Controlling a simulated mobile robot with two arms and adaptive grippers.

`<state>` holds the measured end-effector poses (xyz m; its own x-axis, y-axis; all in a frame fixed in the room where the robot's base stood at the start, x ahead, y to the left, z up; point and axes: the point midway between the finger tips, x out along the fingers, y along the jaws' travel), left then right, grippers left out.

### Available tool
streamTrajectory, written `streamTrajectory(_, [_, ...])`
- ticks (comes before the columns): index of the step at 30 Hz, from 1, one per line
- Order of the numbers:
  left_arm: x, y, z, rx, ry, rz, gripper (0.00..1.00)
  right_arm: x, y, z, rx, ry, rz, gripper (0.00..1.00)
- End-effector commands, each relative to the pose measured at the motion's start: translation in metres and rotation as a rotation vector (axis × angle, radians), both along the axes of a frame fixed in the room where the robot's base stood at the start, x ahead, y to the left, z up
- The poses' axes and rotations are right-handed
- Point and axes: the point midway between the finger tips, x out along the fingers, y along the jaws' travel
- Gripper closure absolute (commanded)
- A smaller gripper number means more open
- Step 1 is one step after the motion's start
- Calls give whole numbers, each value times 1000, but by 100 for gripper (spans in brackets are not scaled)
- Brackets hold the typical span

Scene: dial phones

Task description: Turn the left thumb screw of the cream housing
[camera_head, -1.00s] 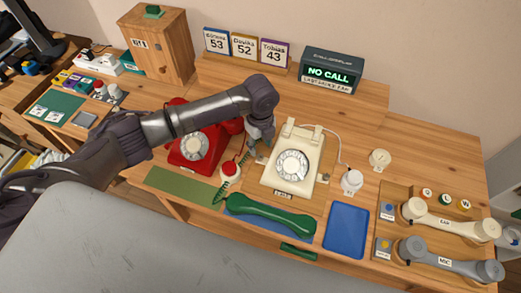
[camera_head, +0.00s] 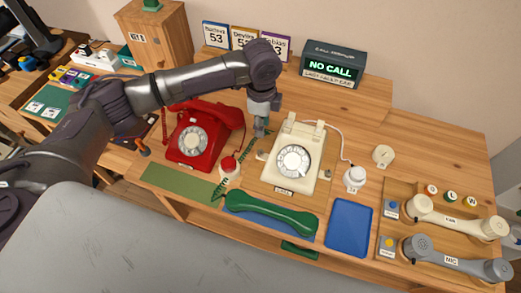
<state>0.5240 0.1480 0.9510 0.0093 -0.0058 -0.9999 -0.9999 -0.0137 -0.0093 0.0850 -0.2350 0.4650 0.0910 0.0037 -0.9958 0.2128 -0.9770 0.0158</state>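The cream housing (camera_head: 304,136), a dial phone body with a white dial (camera_head: 293,161), stands on the wooden table right of the red phone. Its left thumb screw (camera_head: 262,156) shows as a small grey knob low beside its left side. Another small knob (camera_head: 327,174) sits at its right side. My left gripper (camera_head: 260,132) hangs pointing down just behind and above the left thumb screw and appears apart from it. Its fingers are small and close together, so I cannot tell whether they are open. My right gripper is not in view.
A green handset (camera_head: 270,214) lies in front of the housing. A white cup-like part (camera_head: 354,178) with a cord is on the right. A blue tray (camera_head: 348,228) lies front right.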

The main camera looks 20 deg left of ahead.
Motion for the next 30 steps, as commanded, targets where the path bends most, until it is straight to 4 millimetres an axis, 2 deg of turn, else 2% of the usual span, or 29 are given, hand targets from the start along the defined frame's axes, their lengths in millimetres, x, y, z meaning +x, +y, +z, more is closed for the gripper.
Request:
streamTrajectory(1, [1,1,3,2,-4,89,67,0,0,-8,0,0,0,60])
streamTrajectory(6, [-3,3,15,4,6,326,67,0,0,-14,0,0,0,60])
streamTrajectory(11, [-5,3,12,6,11,387,67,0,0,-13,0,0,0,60])
streamTrajectory(14, [-5,3,0,6,13,388,67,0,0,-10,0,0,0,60])
streamTrajectory(24, [-6,3,-71,7,13,386,67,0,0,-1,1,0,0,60])
streamTrajectory(30, [-5,3,-104,6,12,384,67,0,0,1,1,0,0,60])
